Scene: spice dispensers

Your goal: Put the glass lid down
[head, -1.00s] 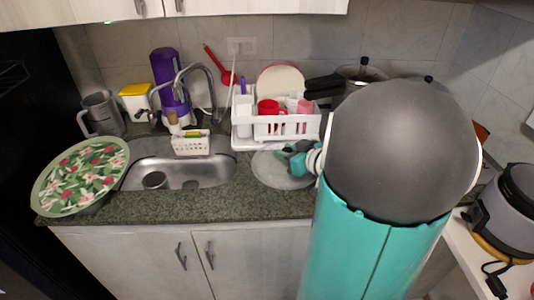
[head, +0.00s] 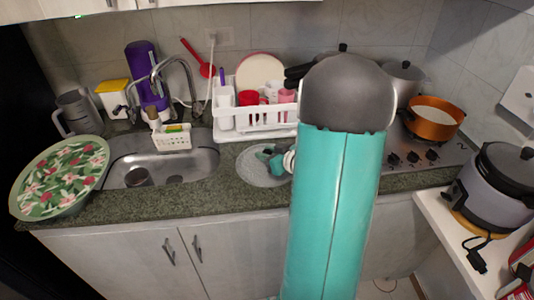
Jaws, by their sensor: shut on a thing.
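The glass lid (head: 252,172) is a round, clear, greyish disc at the counter, right of the sink and in front of the white dish rack. My gripper (head: 268,158) is over the lid's middle and shut on it, seemingly at its knob; the fingers are small and partly hidden by my own arm. The lid's right edge is also hidden behind my arm. It looks roughly level, but I cannot tell whether it touches the counter.
The sink (head: 165,165) is left of the lid. The dish rack (head: 255,120) stands behind it. An orange pot (head: 433,122) sits on the stove at right, and a rice cooker (head: 497,190) stands on the white side surface. A floral tray (head: 60,177) lies at far left.

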